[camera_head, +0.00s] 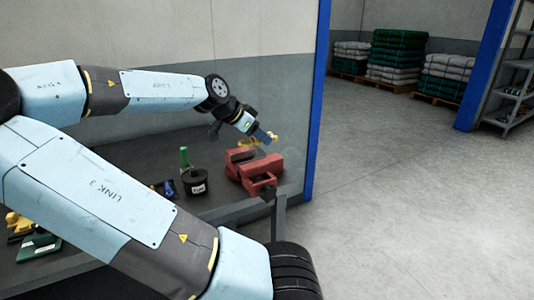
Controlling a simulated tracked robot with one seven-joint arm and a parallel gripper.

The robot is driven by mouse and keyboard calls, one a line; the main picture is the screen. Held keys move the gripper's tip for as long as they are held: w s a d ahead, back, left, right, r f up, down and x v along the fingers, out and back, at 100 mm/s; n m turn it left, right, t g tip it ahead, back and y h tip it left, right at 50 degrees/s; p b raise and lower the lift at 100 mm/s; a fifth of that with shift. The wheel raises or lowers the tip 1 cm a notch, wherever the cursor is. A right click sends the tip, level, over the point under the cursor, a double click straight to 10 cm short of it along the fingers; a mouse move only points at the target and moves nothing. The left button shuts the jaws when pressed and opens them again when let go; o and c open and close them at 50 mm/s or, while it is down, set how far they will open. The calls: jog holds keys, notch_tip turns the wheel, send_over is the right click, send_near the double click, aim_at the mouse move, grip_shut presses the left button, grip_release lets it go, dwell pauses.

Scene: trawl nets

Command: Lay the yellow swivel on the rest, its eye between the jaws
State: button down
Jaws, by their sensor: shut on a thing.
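My gripper (262,136) is at the end of my arm, over the back of the bench, small in the picture. It is shut on the yellow swivel (246,141), whose yellow parts show on both sides of the fingers. The red vise (245,171) stands on the bench just below, with its jaws at the top. The swivel appears above the vise, apart from it; the exact gap cannot be told. The swivel's eye is too small to make out. I cannot pick out a separate rest near the jaws.
A black pot with a white label (195,184), a green-handled tool (184,157) and a small blue item (169,188) stand left of the vise. Yellow pieces (17,223) and a green item (38,246) lie at the far left. A blue post (317,100) rises right of the bench.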

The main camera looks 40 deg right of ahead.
jog(key=w+d, duration=0.1)
jog(key=d+f, duration=0.1)
jog(key=w+d+f, duration=0.1)
jog(key=d, duration=0.1)
jog(key=shift+w+f, duration=0.1)
jog(key=shift+w, duration=0.2)
jog(key=d+f, duration=0.1)
jog(key=w+d+f, duration=0.1)
jog(key=f, duration=0.1)
jog(key=w+d+f, duration=0.1)
jog(key=shift+w+d+f, duration=0.1)
jog(key=shift+d+f, duration=0.05)
jog(key=shift+f, duration=0.2)
jog(key=shift+w+d+f, duration=0.15)
jog(key=shift+d+f, duration=0.15)
jog(key=shift+f, duration=1.7)
jog(key=c, duration=0.6)
grip_release()
jog(key=shift+f, duration=0.1)
jog(key=v, duration=1.2)
